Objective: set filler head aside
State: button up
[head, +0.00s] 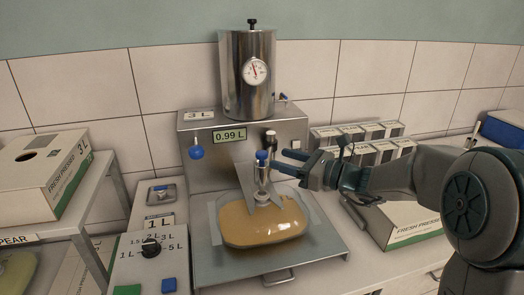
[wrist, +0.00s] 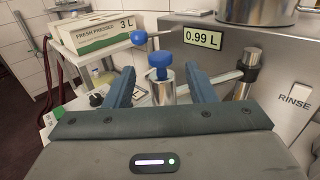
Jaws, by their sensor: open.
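The filler head (head: 262,180) is a small metal cylinder with a blue knob on top. It stands upright at the back edge of a clear pouch of orange liquid (head: 262,228), where the spout appears to be. In the wrist view the filler head (wrist: 161,88) stands between my two fingers. My gripper (head: 279,161) is open and reaches in from the right at the height of the head's upper part. I see no clear contact between the fingers and the head. The joint between head and pouch is partly hidden.
The filling machine (head: 300,130) stands behind, its display (head: 229,135) reading 0.99 L. A blue-knobbed lever (head: 196,152) juts out at left. White cartons (head: 360,135) stand at right. A control box (head: 150,260) is at left.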

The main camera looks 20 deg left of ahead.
aim_at(262, 152)
jog(key=p+x, duration=0.1)
jog(key=x, duration=0.6)
jog(key=shift+a, duration=0.1)
grip_shut()
